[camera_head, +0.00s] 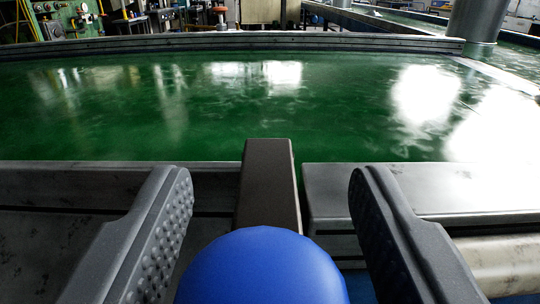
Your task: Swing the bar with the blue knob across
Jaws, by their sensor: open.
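The blue knob (262,272) is large and round at the bottom centre, partly cut off by the lower edge of the picture. Behind it a dark brown bar (268,185) runs away from me and spans the gap in the metal wall. The knob hides the near part of the bar. My gripper (272,190) is open, with one grey ridged finger on each side of the bar and knob. Gaps show between the fingers and the bar, and neither finger visibly touches it.
A metal wall stands left (60,190) and right (415,190) of the bar. Beyond it lies green, shiny liquid or floor (200,110), with a far metal rim (230,44) behind. A grey pillar (475,25) stands at the back right, machinery at the back left.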

